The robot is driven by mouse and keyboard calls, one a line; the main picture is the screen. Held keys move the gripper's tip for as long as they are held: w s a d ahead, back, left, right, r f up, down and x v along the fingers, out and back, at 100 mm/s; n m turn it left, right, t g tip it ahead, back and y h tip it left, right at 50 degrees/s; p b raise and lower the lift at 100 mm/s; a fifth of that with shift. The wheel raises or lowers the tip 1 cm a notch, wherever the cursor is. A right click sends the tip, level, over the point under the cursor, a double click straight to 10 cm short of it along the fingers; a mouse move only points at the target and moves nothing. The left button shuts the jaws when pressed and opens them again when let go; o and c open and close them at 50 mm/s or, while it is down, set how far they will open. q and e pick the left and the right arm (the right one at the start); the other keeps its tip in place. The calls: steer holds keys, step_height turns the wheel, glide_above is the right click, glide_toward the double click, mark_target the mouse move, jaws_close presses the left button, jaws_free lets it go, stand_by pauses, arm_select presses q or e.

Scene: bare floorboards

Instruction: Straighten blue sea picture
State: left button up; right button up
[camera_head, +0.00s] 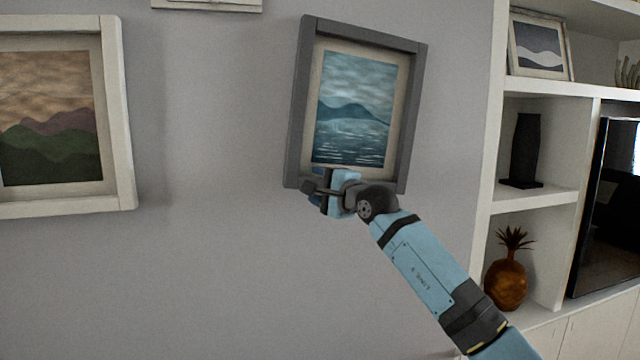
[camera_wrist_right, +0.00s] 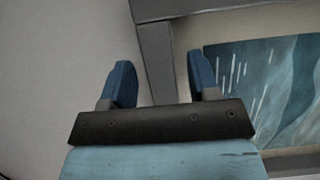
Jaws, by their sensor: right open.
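The blue sea picture (camera_head: 352,108) hangs on the grey wall in a dark grey frame. It is tilted clockwise, its top leaning to the right. My right gripper (camera_head: 318,192) is at the lower left corner of the frame and hides part of its bottom edge. In the right wrist view the two blue fingers (camera_wrist_right: 162,82) stand apart, with the frame's corner (camera_wrist_right: 158,55) between and beyond them. The printed sea (camera_wrist_right: 262,75) shows to the right. I cannot tell whether the fingers touch the frame. My left gripper is out of view.
A white-framed mountain picture (camera_head: 50,120) hangs to the left. The lower edge of another frame (camera_head: 208,4) shows at the top. White shelves (camera_head: 540,200) on the right hold a small picture (camera_head: 540,46), a dark vase (camera_head: 523,150) and a pineapple ornament (camera_head: 508,275). The wall below the pictures is bare.

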steer(key=shift+c, duration=0.2)
steer(key=c, duration=0.9)
steer(key=shift+w+d+f+n+b, duration=0.15)
steer(key=shift+d+f+n+b, duration=0.2)
steer(key=shift+d+b, duration=0.2)
steer(key=shift+w+d+f+n+b, duration=0.2)
steer(key=shift+d+n+b, duration=0.2)
steer(key=shift+b, duration=0.25)
steer(key=o, duration=0.9)
steer(key=shift+g, duration=0.3)
steer(key=shift+o, duration=0.2)
